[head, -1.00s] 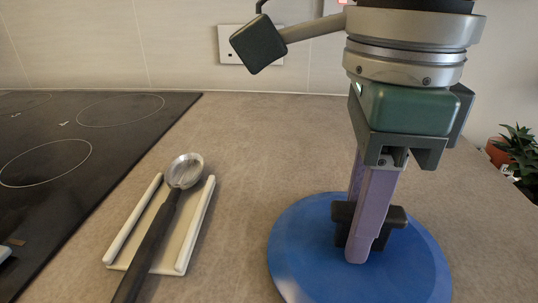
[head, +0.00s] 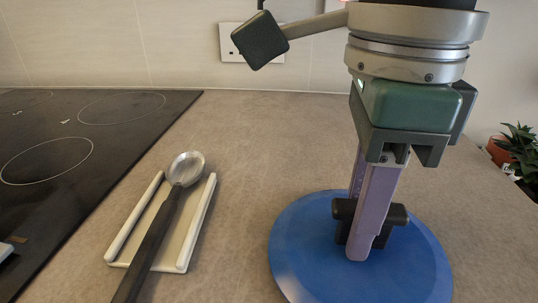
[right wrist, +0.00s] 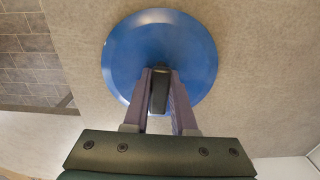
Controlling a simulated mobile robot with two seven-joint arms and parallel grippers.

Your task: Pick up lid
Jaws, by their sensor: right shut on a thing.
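The lid (head: 310,250) is a round blue disc with a black handle (head: 397,214) in its middle. It is on the countertop at the right of the head view; I cannot tell whether its rim touches the counter. My right gripper (head: 358,250) comes down from above, shut on the handle with one finger on each side. The right wrist view shows the blue lid (right wrist: 190,45) beyond the two purple fingers, with the handle between the fingertips (right wrist: 160,95). My left gripper is not in view.
A cream spoon rest (head: 200,225) holds a black-handled ladle (head: 160,235) left of the lid. A black hob (head: 60,140) lies at the far left. A wall socket (head: 232,45) is at the back, and a potted plant (head: 518,145) at the right. Counter behind the lid is clear.

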